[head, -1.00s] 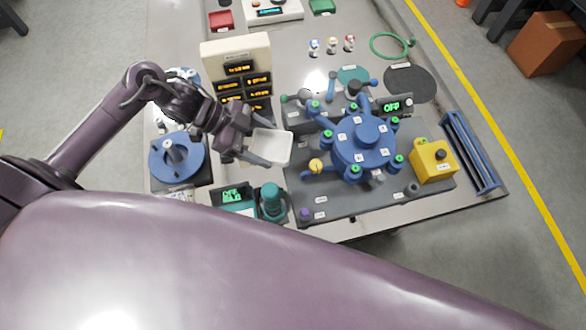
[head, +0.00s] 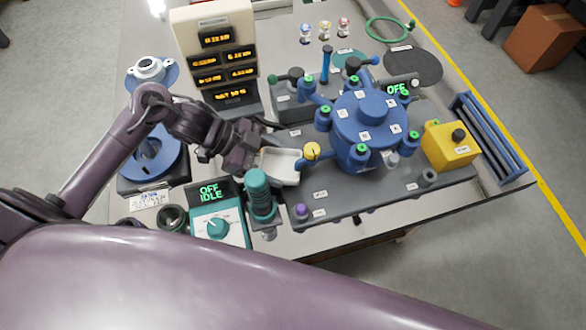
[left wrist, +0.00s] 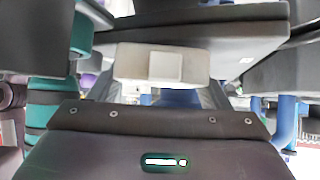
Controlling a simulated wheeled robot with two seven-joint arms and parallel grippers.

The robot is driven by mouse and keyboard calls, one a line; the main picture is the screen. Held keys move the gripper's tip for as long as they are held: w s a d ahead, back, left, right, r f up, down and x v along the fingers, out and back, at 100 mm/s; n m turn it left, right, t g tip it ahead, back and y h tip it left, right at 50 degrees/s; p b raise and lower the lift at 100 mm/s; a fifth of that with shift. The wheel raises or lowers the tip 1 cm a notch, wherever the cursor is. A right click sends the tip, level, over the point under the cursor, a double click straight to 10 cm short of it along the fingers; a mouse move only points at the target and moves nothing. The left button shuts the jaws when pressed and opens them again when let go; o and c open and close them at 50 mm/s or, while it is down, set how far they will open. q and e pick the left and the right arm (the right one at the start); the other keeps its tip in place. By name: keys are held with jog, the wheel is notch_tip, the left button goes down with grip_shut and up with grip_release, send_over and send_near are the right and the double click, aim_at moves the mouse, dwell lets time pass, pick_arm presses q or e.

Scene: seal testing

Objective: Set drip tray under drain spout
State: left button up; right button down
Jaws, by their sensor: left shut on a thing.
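The white drip tray (head: 279,169) is in my left gripper (head: 268,160), whose jaws are shut on its left side in the head view. The tray is beside the blue spout with a yellow knob (head: 312,152), at the left of the blue drum-like rig (head: 370,118). Whether the tray is under the spout's mouth or touches the grey base cannot be told. In the left wrist view the tray (left wrist: 130,62) shows as a pale block between the fingers. My right gripper is out of view.
A teal cylinder (head: 260,195) stands close in front of the tray, near a teal control box (head: 218,228). A cream display panel (head: 216,60) stands behind my left gripper. The grey base plate (head: 345,200) has bare room at its front. A yellow box (head: 450,147) is at right.

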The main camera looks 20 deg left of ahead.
aim_at(293, 170)
pick_arm(q)
jog(key=d, duration=0.1)
jog(key=d+b, duration=0.1)
jog(key=d, duration=0.1)
jog(key=w+d, duration=0.1)
jog(key=shift+d+f+b, duration=0.25)
jog(key=shift+f+b, duration=0.05)
jog(key=shift+b, duration=0.05)
jog(key=shift+f+b, duration=0.35)
jog(key=shift+b, duration=0.05)
jog(key=shift+a+r, duration=0.1)
jog(key=shift+a, duration=0.05)
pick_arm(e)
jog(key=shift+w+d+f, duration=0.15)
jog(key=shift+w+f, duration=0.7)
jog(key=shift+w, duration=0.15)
pick_arm(q)
jog(key=shift+s, duration=0.1)
jog(key=o, duration=1.1)
jog(key=shift+c, duration=0.2)
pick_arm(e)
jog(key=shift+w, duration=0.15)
